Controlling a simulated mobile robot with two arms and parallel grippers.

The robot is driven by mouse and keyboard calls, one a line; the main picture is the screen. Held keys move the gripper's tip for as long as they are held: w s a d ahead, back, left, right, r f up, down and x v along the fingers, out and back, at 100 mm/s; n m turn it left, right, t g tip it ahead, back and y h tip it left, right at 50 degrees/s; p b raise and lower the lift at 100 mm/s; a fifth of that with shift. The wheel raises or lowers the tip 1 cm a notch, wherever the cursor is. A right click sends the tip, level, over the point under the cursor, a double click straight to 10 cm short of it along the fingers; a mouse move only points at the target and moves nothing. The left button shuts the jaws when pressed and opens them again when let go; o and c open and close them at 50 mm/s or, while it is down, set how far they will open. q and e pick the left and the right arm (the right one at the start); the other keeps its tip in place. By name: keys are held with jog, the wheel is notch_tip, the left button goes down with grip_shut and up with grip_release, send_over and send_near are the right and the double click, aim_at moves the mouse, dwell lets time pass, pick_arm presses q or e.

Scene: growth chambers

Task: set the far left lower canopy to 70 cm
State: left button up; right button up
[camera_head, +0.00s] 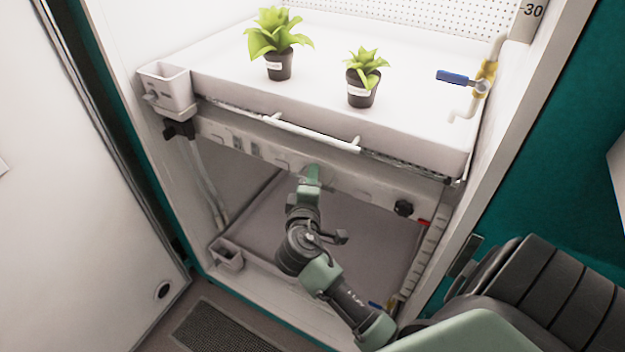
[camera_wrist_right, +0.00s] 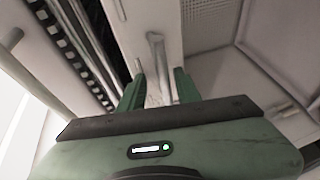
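The lower canopy shows in the head view as a white front rail (camera_head: 370,183) with small switches and a black knob (camera_head: 403,208), under the planted shelf. A white bar handle (camera_head: 300,132) runs along the front above the rail. My right gripper (camera_head: 312,174) is at the middle of the rail, below the handle. In the right wrist view its two green fingers (camera_wrist_right: 156,90) are apart, with a pale bar (camera_wrist_right: 157,60) between them; I cannot tell whether they touch it. A scale strip (camera_head: 427,240) with a red mark stands at right; its numbers are unreadable. My left gripper is out of view.
Two potted plants (camera_head: 279,65) (camera_head: 361,90) stand on the white shelf (camera_head: 310,75) above. A blue-handled valve (camera_head: 455,77) is at its right. A small box (camera_head: 165,90) hangs at the left corner. An open white door (camera_head: 80,180) is at left.

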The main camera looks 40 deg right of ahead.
jog(key=shift+f, duration=0.1)
jog(key=shift+s+a, duration=0.25)
jog(key=b+v, duration=0.2)
jog(key=v, duration=0.5)
